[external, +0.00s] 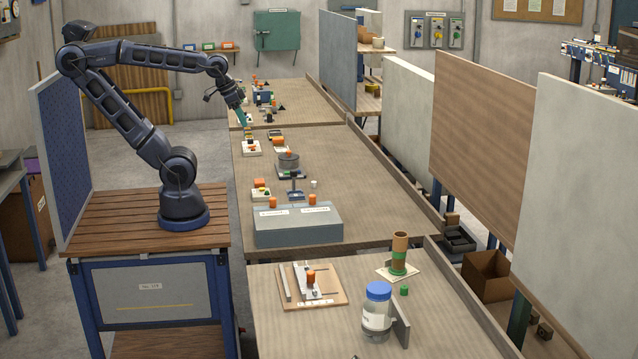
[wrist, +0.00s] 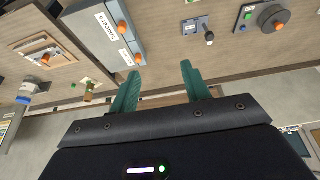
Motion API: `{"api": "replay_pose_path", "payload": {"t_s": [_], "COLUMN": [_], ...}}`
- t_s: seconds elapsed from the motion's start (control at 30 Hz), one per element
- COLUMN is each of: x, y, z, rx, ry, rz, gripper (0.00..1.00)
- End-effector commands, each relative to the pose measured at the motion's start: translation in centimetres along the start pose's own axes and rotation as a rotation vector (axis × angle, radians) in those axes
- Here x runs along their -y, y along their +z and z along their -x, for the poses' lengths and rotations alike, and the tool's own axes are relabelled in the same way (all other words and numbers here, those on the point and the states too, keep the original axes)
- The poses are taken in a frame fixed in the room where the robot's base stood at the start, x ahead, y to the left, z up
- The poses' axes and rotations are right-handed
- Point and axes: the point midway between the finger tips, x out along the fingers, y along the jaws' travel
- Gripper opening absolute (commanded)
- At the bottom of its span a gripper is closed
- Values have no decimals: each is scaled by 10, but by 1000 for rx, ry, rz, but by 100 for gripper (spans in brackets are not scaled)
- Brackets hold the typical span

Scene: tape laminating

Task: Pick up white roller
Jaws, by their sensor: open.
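A small pale cylinder (external: 313,184), which looks like the white roller, stands on the middle table just right of a small blue fixture (external: 295,194). In the wrist view a small grey-and-dark piece (wrist: 209,38) beside the blue-grey fixture (wrist: 194,25) seems to be the same thing, but it is too small to be sure. My gripper (external: 243,117) is above the far left part of the tables, well away from the pale cylinder. In the wrist view my gripper (wrist: 160,71) has its teal fingers apart with nothing between them.
A grey box (external: 299,229) with orange knobs stands at the near end of the middle table. A dark round drum (external: 288,161) with an orange knob is behind the fixture. A blue-lidded jar (external: 377,309) stands on the near table. The middle table's right side is clear.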

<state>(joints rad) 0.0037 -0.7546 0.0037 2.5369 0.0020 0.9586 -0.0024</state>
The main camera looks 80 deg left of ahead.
Motion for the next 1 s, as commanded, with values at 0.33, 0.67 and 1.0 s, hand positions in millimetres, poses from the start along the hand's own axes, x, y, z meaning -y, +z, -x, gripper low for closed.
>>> {"api": "replay_pose_path", "payload": {"t_s": [0.33, 0.67, 1.0], "x": [3, 23, 56], "y": [-9, -66, -120], "z": [-4, -38, -92], "rx": [13, 87, 166], "ry": [-2, -21, -53], "rz": [27, 210, 419], "gripper": [47, 47, 47]}}
